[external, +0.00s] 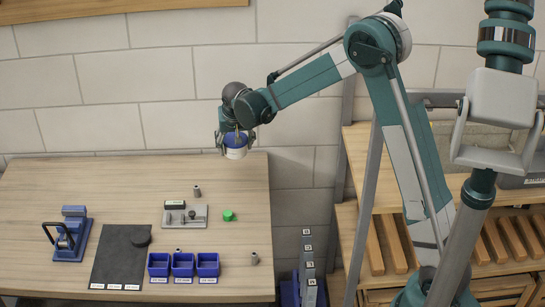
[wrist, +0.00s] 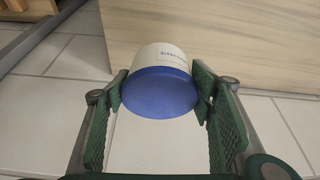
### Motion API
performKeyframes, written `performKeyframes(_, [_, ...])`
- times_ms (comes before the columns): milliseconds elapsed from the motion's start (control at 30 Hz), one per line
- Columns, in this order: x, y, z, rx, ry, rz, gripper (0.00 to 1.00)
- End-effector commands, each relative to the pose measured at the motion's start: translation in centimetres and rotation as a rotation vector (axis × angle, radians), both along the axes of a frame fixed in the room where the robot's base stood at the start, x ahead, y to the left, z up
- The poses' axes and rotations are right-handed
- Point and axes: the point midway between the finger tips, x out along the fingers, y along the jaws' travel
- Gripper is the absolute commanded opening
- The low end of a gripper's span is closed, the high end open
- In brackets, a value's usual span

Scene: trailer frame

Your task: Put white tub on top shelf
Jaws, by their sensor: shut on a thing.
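The white tub (external: 236,153) with a blue lid is held in my gripper (external: 235,142), above the far right edge of the wooden table. In the wrist view the tub (wrist: 160,58) sits between the two green finger pads of my gripper (wrist: 165,95), its blue lid toward the camera and printed text on its white side. The fingers are shut on the tub's sides. The wooden shelf unit (external: 358,150) stands to the right; its upper board is partly hidden by my arm.
The table (external: 50,190) carries a blue clamp-like device (external: 73,235), a dark mat (external: 120,262), blue bins (external: 183,265), a grey fixture (external: 185,216) and a green part (external: 229,215). A grey basket (external: 470,137) stands on the shelf's upper board. A gap of floor separates table and shelf.

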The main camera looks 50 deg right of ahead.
Motion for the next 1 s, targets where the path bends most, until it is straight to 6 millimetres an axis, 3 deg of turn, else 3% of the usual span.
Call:
performKeyframes(267, [-5.6, -7.3, 1.9, -0.001, 0.001, -0.274, 0.34])
performKeyframes(600, [-14.5, -16.1, 4.3, -0.001, 0.001, -0.683, 0.34])
performKeyframes(1000, [-26.3, -24.1, 7.5, -0.001, 0.0, -1.174, 0.34])
